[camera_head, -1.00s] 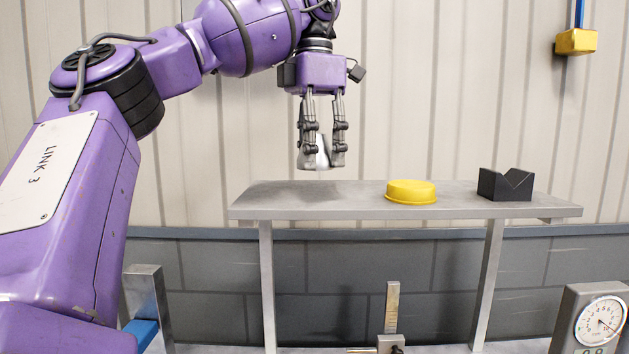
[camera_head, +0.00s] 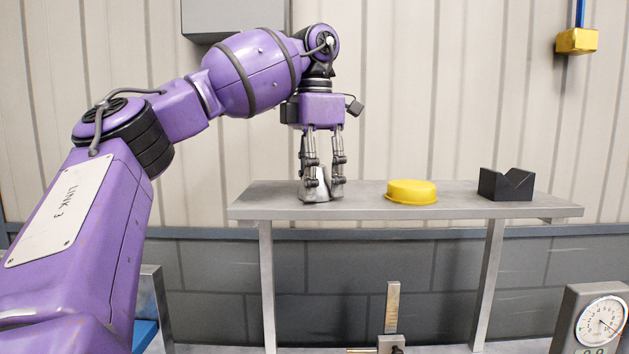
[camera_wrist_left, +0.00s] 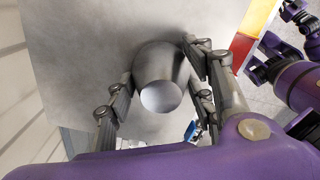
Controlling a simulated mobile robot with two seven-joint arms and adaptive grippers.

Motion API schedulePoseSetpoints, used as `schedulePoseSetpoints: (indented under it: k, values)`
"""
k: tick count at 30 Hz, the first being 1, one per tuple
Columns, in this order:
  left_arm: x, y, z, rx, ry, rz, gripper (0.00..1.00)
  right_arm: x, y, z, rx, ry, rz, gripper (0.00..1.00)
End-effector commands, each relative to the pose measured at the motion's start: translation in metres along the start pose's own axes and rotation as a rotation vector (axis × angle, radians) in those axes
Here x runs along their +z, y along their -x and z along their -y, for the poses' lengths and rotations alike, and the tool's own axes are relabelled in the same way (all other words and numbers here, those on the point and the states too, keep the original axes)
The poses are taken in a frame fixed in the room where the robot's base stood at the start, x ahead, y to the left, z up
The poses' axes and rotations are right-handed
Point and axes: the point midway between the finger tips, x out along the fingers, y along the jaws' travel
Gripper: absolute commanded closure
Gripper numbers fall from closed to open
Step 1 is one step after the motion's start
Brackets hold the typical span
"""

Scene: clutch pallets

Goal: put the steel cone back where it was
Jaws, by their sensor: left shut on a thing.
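The steel cone (camera_head: 316,189) is at the left part of the raised grey shelf (camera_head: 285,206), upright with its wide end down. Its base appears to touch the shelf top. My left gripper (camera_head: 321,190) points down and is shut on the cone, with fingers on both sides of it. In the left wrist view the cone (camera_wrist_left: 161,80) sits between the fingers of my left gripper (camera_wrist_left: 160,92), seen from above, with its pale round top showing. My right gripper cannot be made out in the head view.
A yellow round dish (camera_head: 411,192) lies to the right of the cone on the shelf. A black V-block (camera_head: 506,185) stands farther right. Below are a height gauge (camera_head: 391,310) and a dial instrument (camera_head: 597,318). A yellow box (camera_head: 576,41) hangs at the upper right.

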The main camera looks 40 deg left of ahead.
Motion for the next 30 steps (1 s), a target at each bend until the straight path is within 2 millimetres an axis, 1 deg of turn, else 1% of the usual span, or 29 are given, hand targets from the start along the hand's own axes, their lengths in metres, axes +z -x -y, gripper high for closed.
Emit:
schedulePoseSetpoints:
  k: [4, 9, 10, 12, 14, 23, 27, 30]
  values:
    - [0.0, 0.003, 0.001, 0.001, 0.0, 0.005, 1.0, -0.001, 0.0, -0.001, 0.001, 0.0, -0.002, 1.0]
    - [-0.001, 0.0, 0.0, 0.0, 0.0, 0.004, 1.0, -0.001, 0.0, -0.001, 0.002, 0.0, -0.001, 1.0]
    - [-0.001, -0.002, 0.0, 0.0, 0.0, 0.001, 0.48, -0.001, 0.0, -0.001, 0.002, 0.0, -0.001, 1.0]
    - [-0.001, -0.001, 0.0, 0.0, 0.0, 0.001, 0.39, -0.001, 0.0, -0.001, 0.002, 0.0, -0.001, 1.0]
    - [0.0, -0.001, 0.0, 0.0, 0.0, 0.001, 0.32, -0.001, 0.0, -0.001, 0.002, 0.0, -0.001, 1.0]
    - [0.0, -0.002, 0.0, 0.0, 0.0, 0.0, 0.32, 0.0, 0.0, -0.001, 0.001, 0.0, 0.0, 1.0]
    - [0.001, 0.004, 0.001, 0.0, 0.0, 0.001, 0.32, 0.0, 0.0, -0.001, 0.001, 0.0, 0.0, 1.0]
    - [0.001, 0.012, 0.001, 0.001, -0.001, 0.001, 0.32, 0.0, 0.0, -0.001, 0.001, 0.0, 0.0, 1.0]
